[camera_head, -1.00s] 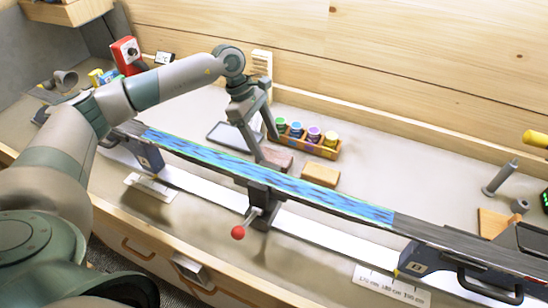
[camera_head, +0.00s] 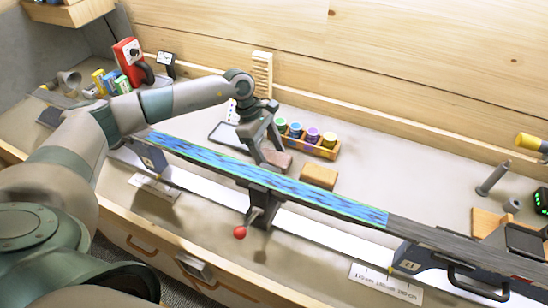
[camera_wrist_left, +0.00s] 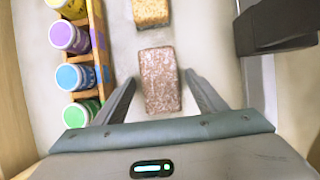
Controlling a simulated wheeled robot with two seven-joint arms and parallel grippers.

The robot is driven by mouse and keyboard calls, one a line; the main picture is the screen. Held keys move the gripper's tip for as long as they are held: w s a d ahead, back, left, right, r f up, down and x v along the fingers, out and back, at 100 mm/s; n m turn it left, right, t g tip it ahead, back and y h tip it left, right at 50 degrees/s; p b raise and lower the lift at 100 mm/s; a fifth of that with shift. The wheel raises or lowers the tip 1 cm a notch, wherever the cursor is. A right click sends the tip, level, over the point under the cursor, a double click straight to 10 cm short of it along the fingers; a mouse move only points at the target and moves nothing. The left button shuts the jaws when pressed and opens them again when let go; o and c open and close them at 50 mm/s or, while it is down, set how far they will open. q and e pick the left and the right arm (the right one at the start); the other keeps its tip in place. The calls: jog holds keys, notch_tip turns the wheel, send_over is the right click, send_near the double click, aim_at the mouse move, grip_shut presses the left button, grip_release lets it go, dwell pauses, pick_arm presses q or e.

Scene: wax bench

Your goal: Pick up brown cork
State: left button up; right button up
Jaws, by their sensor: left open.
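A tan, cork-like block (camera_head: 319,177) lies flat on the bench behind the ski. In the left wrist view it shows at the top edge (camera_wrist_left: 151,12), partly cut off. A pinkish-brown speckled block (camera_head: 279,160) lies just to its left, and in the left wrist view it sits (camera_wrist_left: 161,80) lengthwise in line with the opening between my fingers. My left gripper (camera_head: 266,157) is open and empty, pointing down over the speckled block. In the left wrist view its fingertips (camera_wrist_left: 160,76) lie on either side of this block, apparently without gripping it. My right gripper is out of view.
A wooden rack (camera_head: 322,151) with several coloured jars stands close behind the blocks. The blue-patterned ski (camera_head: 230,168) runs along the front, on supports with a red-knobbed clamp (camera_head: 240,232). A grey tray (camera_head: 224,134) lies left.

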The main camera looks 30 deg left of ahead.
pick_arm(q)
jog(key=shift+f+b, duration=0.25)
jog(key=shift+b, duration=0.2)
dwell(0.8)
jog(key=c, duration=1.1)
